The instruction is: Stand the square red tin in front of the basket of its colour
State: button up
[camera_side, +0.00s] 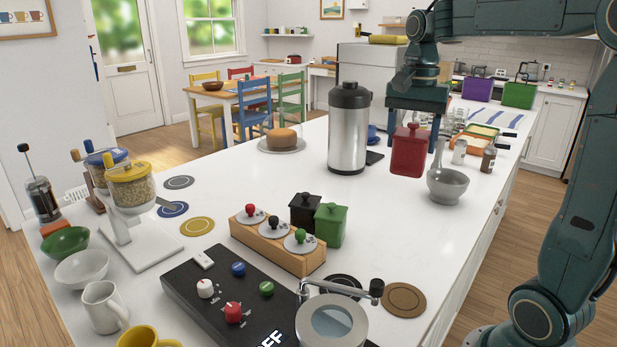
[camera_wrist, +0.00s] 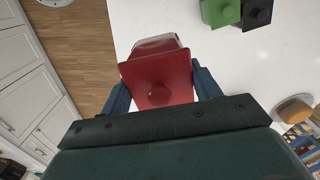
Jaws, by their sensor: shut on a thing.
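The square red tin (camera_side: 409,156) hangs upright below my gripper (camera_side: 411,124), above the white counter near its right edge. In the wrist view the tin's red lid and round knob (camera_wrist: 158,92) sit between the two fingers of my gripper (camera_wrist: 162,88), which is shut on it. A purple basket (camera_side: 477,88) and a green basket (camera_side: 518,95) stand far back at the right. I see no red basket in either view; my arm covers part of the back.
A steel flask (camera_side: 349,130) stands left of the held tin. Black (camera_side: 305,211) and green (camera_side: 330,226) tins stand nearer. Counter between is clear.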

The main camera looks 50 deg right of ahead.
jog(key=w+f+n, duration=0.3)
jog(key=w+n, duration=0.6)
jog(key=w, duration=0.7)
jog(key=w+a+f+n, duration=0.3)
jog(key=w+f+n, duration=0.1)
jog(key=w, duration=0.3)
jog(key=w+a+f+n, duration=0.3)
jog(key=w+f+n, duration=0.2)
jog(key=w+n, duration=0.1)
jog(key=shift+w+f+n, duration=0.15)
jog(key=shift+w+n, duration=0.15)
jog(key=shift+w, duration=0.3)
jog(key=shift+f, duration=2.05)
jog(key=shift+f, duration=0.1)
jog(key=shift+f, duration=1.85)
jog(key=shift+f, duration=0.15)
